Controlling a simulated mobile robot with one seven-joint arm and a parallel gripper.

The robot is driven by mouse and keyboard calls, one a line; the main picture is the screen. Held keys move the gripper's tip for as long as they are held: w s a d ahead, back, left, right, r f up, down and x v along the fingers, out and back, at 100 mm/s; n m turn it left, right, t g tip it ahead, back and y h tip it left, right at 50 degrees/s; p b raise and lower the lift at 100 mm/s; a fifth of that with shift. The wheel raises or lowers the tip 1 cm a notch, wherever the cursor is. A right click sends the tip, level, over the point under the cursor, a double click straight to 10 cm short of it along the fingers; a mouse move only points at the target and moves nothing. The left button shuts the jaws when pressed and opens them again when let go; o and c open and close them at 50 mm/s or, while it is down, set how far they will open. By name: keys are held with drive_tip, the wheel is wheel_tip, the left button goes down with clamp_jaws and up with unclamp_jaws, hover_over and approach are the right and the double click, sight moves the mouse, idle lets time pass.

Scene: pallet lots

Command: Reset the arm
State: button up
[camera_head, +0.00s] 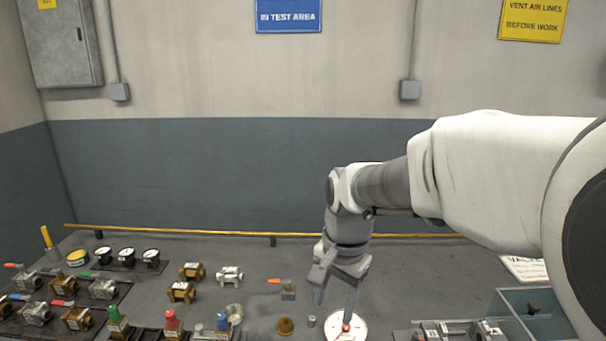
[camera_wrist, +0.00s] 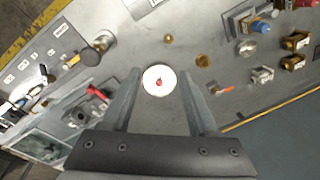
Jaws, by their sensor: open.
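My gripper (camera_head: 333,306) hangs from the arm and points down above the grey bench, right of the middle in the head view. In the wrist view the open gripper (camera_wrist: 159,76) frames a white round disc with a red centre (camera_wrist: 149,88). The same white disc (camera_head: 357,332) lies under the right fingertip in the head view. The gap between fingertips and disc cannot be judged exactly. The upper arm enters from the right and hides part of the bench and wall.
Several valves and gauges fill the left side. A clear-sided box (camera_head: 520,304) stands right. The bench's back middle is clear.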

drive_tip(key=s+d+r+n+t, duration=0.2)
drive_tip(key=s+d+n, duration=0.1)
drive_tip(key=s, duration=0.4)
drive_tip(key=s+d+r+n+t, duration=0.2)
drive_tip(key=s+d+r+n, duration=0.1)
drive_tip(key=s, duration=0.5)
drive_tip(key=d+n, duration=0.1)
drive_tip(key=d, duration=0.1)
drive_tip(key=shift+s+d+r+h, duration=0.15)
drive_tip(key=shift+d+r+h, duration=0.15)
drive_tip(key=shift+h, duration=0.1)
drive_tip(key=shift+a+n, duration=0.15)
drive_tip(key=shift+n, duration=0.15)
